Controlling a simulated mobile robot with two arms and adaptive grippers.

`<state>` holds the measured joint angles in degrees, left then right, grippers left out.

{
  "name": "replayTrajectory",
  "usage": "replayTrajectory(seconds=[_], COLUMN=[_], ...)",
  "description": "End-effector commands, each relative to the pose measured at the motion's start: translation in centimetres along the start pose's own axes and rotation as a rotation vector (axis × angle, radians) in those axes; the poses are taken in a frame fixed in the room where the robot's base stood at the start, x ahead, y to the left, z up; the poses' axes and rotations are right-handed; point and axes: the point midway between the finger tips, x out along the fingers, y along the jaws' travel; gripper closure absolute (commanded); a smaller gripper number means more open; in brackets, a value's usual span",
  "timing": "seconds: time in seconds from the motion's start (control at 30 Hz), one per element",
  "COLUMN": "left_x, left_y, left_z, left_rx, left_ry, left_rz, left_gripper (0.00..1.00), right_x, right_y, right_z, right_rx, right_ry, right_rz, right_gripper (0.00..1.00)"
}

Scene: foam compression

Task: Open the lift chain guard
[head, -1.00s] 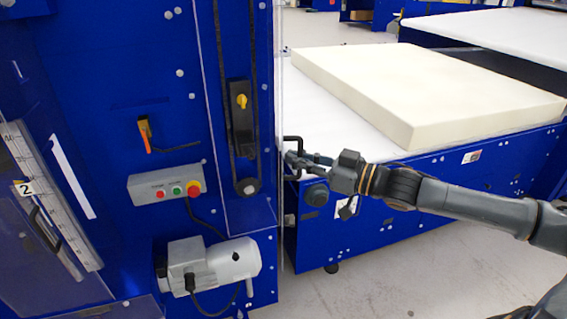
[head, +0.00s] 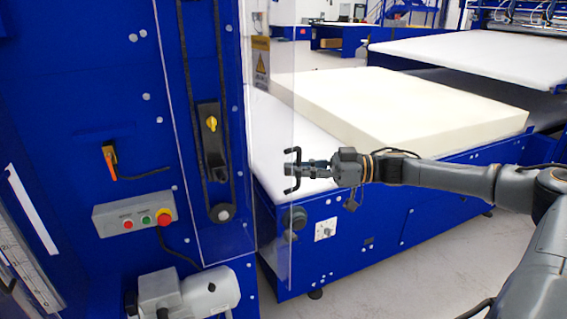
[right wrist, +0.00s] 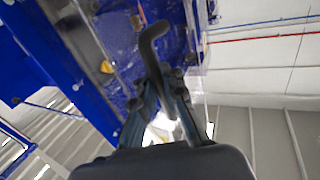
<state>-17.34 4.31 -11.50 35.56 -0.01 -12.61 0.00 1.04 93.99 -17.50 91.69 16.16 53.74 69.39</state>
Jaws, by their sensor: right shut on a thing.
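The lift chain guard (head: 273,120) is a clear panel with a yellow warning label, swung out at an angle from the blue machine column. Its black bracket handle (head: 291,181) stands on the panel's outer side. My right gripper (head: 300,170) is shut on this handle, with its arm coming in from the right. In the right wrist view the dark handle bar (right wrist: 153,42) runs down between the fingers of my right gripper (right wrist: 165,90). The lift chain (head: 186,90) and its lower sprocket (head: 222,213) show on the column. My left gripper is out of view.
A control box (head: 134,214) with buttons and a grey motor (head: 185,294) sit on the column. A cream foam block (head: 400,115) lies on the white-topped blue conveyor (head: 400,223) behind the handle.

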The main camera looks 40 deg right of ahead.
Motion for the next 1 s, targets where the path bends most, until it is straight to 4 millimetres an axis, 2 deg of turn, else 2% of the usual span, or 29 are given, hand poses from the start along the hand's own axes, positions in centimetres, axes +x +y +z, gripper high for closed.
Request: replayTrajectory(seconds=[0.77, 0.8, 0.9, 1.0], left_x=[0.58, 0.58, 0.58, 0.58], left_y=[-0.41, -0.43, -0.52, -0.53], left_z=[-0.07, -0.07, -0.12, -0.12], left_rx=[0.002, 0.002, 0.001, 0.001], left_ry=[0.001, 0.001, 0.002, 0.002], left_rz=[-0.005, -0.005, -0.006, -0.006], left_gripper=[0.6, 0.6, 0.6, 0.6], right_x=[-0.72, -0.72, -0.72, -0.71], right_y=[0.75, 0.75, 0.76, 0.76], right_z=[0.13, 0.13, 0.12, 0.1], right_rx=[0.001, 0.001, 0.001, 0.001], right_ry=[0.0, 0.0, 0.0, 0.001], right_rz=[-0.001, -0.001, -0.001, 0.0], right_gripper=[1.0, 0.89, 0.69, 0.68])
